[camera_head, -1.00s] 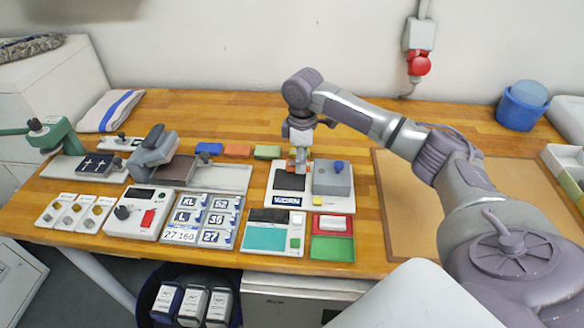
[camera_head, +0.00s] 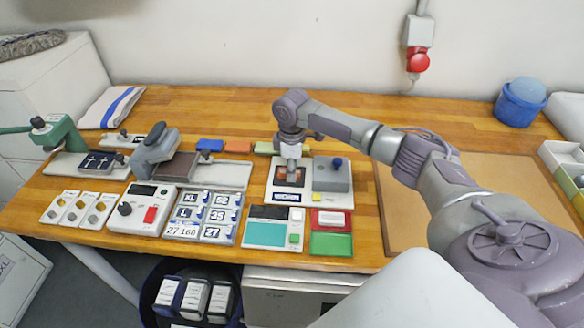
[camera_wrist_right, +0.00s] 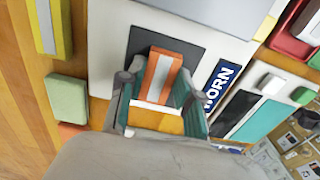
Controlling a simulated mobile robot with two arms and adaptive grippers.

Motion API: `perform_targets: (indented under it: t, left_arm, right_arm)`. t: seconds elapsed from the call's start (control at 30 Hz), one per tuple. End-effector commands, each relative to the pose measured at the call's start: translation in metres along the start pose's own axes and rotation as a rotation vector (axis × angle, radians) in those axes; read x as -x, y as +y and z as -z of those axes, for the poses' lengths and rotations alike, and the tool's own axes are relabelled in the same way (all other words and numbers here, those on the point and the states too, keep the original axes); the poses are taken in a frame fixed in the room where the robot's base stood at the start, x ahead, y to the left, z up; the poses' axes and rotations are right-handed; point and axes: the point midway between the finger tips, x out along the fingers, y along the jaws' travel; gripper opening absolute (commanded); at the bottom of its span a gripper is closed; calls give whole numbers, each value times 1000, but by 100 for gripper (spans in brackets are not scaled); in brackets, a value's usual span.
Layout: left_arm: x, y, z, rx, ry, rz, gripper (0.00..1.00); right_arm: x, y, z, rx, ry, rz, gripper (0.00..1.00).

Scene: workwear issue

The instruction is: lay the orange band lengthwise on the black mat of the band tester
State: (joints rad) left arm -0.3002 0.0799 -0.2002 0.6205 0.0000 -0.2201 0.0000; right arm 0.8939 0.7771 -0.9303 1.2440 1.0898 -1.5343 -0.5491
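The orange band (camera_wrist_right: 160,76) with a pale lengthwise stripe is between the fingers of my right gripper in the right wrist view. My right gripper (camera_head: 291,180) appears shut on the band's sides. The band is over the black mat (camera_wrist_right: 188,45) of the band tester; whether it touches the mat is hard to tell. In the head view, orange (camera_head: 282,175) shows under the gripper, and the mat is mostly covered. The tester's white base (camera_head: 273,205) carries a blue printed label and a grey box. My left gripper is not in view.
Blue (camera_head: 209,146), another orange (camera_head: 238,147) and green (camera_head: 263,148) blocks lie behind the tester. A teal-screened device (camera_head: 265,233) and red and green trays (camera_head: 331,243) stand in front. A brown board (camera_head: 405,215) lies to the right.

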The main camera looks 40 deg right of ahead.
Motion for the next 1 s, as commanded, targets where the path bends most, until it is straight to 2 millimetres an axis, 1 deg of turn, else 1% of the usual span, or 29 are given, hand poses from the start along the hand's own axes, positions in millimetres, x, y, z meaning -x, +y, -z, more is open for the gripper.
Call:
perform_targets:
  t: [0.03, 0.1, 0.4, 0.53, 0.67, 0.9, 1.0]
  left_arm:
    - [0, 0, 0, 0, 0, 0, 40]
    - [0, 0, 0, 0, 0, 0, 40]
    - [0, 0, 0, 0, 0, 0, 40]
    - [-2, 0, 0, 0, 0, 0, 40]
    - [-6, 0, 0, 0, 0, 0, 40]
    - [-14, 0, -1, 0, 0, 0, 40]
    - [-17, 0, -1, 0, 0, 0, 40]
  right_arm:
    - [0, 0, 0, 0, 0, 0, 46]
    - [0, 0, 0, 0, 0, 0, 57]
    - [1, 0, 0, 0, 0, -1, 57]
    - [11, 1, 0, -1, 1, -2, 57]
    - [33, 1, 0, 0, 3, -3, 57]
    - [85, 1, 1, -1, 3, -3, 57]
    - [102, 1, 1, 0, 2, -2, 57]
